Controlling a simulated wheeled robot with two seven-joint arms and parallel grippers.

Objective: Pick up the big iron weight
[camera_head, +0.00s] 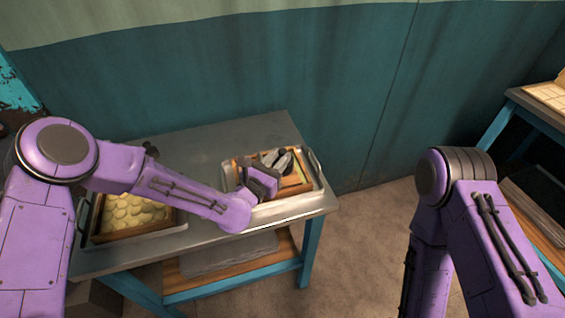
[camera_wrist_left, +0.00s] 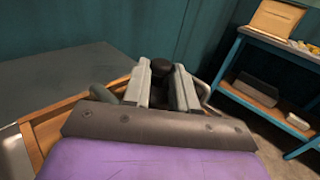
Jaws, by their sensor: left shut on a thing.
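My left gripper (camera_head: 279,160) reaches over the tray (camera_head: 290,205) at the right end of the metal table. In the left wrist view its two grey fingers (camera_wrist_left: 168,88) are shut on a dark, round-topped iron weight (camera_wrist_left: 161,68). The weight's lower part is hidden by the fingers and the wrist. In the head view the weight is mostly hidden by the gripper, so I cannot tell whether it touches the tray. My right arm (camera_head: 465,210) shows at the right, but its gripper is out of view.
A second tray (camera_head: 88,222) with pale yellow round pieces (camera_head: 132,212) stands at the table's left front. The grey tabletop (camera_head: 215,145) is bare behind the trays. A blue-framed shelf (camera_wrist_left: 262,95) stands at the right. A teal wall is behind.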

